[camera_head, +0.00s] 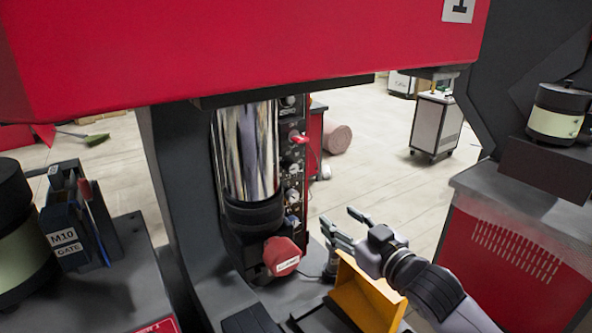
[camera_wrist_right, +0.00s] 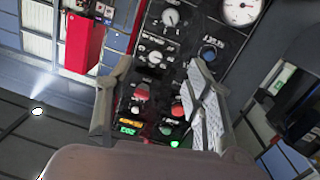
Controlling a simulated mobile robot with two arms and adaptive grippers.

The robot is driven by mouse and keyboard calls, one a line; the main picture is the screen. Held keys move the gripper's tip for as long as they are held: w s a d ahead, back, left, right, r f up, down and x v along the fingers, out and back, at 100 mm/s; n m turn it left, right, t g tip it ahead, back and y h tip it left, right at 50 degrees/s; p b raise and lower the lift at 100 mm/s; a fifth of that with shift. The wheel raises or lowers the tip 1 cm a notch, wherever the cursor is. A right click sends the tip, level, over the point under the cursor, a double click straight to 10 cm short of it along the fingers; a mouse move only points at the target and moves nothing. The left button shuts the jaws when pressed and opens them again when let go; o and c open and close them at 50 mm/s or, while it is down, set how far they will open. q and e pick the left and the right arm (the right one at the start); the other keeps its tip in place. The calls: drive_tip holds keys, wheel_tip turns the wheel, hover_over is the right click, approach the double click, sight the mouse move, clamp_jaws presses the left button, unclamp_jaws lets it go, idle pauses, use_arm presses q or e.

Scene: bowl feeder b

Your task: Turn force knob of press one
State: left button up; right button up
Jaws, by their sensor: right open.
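Press one (camera_head: 240,50) is the big red machine with a "1" plate at its upper right. Its narrow black control panel (camera_head: 292,160) stands right of the chrome cylinder and carries several knobs. In the right wrist view the panel (camera_wrist_right: 185,35) shows a silver knob (camera_wrist_right: 170,17), another silver knob (camera_wrist_right: 155,57), a dark knob (camera_wrist_right: 208,52) and red controls (camera_wrist_right: 141,92). I cannot read which one is the force knob. My right gripper (camera_head: 342,222) is open and empty, below and right of the panel, its fingers apart from the knobs. My left gripper is out of view.
A chrome cylinder (camera_head: 247,150) and a red part (camera_head: 281,255) stand left of the gripper. A yellow bracket (camera_head: 365,300) lies below my right wrist. A round white gauge (camera_wrist_right: 240,10) sits on the panel. A feeder cabinet (camera_head: 510,250) stands at right; floor between is open.

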wheel_tip(320, 180, up, 3)
drive_tip(key=y, duration=0.1)
drive_tip(key=p, duration=0.5)
approach(294, 169)
drive_tip(key=shift+n, duration=0.4)
drive_tip(key=x, duration=0.9)
drive_tip(key=shift+c, duration=0.2)
clamp_jaws()
